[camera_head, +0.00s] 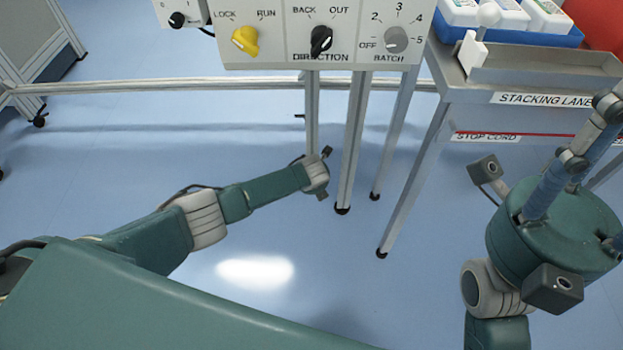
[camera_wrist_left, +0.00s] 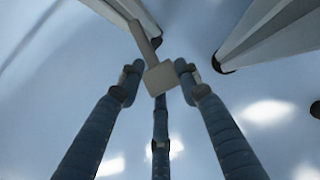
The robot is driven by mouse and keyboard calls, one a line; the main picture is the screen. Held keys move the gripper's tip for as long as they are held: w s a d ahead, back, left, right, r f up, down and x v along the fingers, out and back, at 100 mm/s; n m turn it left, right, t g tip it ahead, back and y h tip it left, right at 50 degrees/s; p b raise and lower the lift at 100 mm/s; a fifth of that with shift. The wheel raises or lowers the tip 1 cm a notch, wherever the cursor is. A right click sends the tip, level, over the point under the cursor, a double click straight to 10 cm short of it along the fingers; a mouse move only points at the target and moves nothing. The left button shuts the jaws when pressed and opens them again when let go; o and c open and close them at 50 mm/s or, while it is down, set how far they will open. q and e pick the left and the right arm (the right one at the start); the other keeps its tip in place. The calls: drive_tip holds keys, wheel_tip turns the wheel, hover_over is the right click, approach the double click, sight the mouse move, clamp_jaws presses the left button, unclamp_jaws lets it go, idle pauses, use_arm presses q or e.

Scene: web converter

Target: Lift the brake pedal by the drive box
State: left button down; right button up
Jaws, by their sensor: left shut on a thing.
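The brake pedal shows in the left wrist view as a small beige square plate (camera_wrist_left: 160,76) on a thin lever that runs up and away. My left gripper (camera_wrist_left: 158,84) has its blue fingers around the plate, at its left, right and near sides, shut on it. In the head view my left arm reaches to the middle, beside a metal leg below the control panel (camera_head: 290,50), and its fingers and the pedal are hidden there. My right gripper (camera_head: 575,165) is at the right edge, partly out of frame, so its opening is unclear.
The panel carries a yellow LOCK/RUN knob (camera_head: 245,40), a black DIRECTION knob (camera_head: 321,40) and a grey BATCH knob (camera_head: 396,39). A metal bench (camera_head: 470,90) marked STACKING LANE stands at the right, near my right gripper. Metal legs and a low rail surround my left arm.

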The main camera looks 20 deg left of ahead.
use_arm(q)
drive_tip(key=shift+w+r, duration=0.3)
drive_tip(key=shift+w, duration=0.05)
drive_tip(key=c, duration=1.2)
unclamp_jaws()
drive_tip(key=shift+s+f, duration=0.1)
drive_tip(key=v, duration=1.2)
